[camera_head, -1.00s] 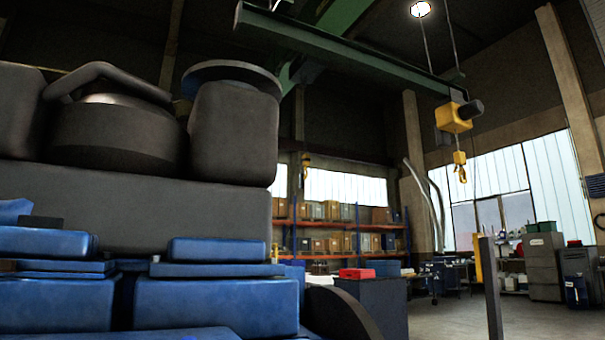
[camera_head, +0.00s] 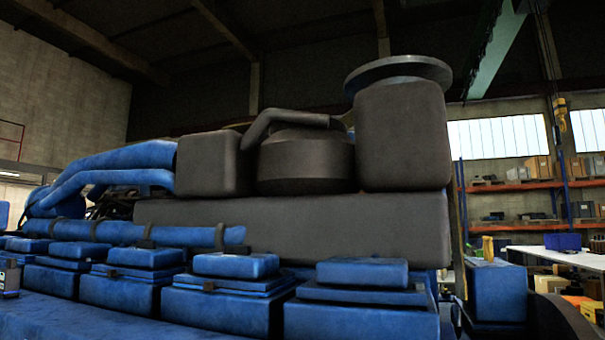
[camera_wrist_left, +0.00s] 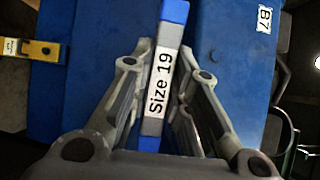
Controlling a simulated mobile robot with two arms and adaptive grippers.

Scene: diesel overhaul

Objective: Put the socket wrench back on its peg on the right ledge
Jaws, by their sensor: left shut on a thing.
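The socket wrench (camera_wrist_left: 172,30) shows in the left wrist view as a blue and grey bar with a white "Size 19" label. It stands upright in the picture between the two grey fingers of my left gripper (camera_wrist_left: 161,78), which is shut on it. The wrench's ends are not clearly seen. Neither gripper shows in the head view. I cannot make out the peg or tell which surface is the right ledge.
A large engine with blue covers (camera_head: 362,272) and a dark grey upper block (camera_head: 300,225) fills the head view. Behind the wrench is a blue surface with a "B7" label (camera_wrist_left: 265,19). A yellow bracket (camera_wrist_left: 42,50) is at left. Shelves (camera_head: 515,187) stand far right.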

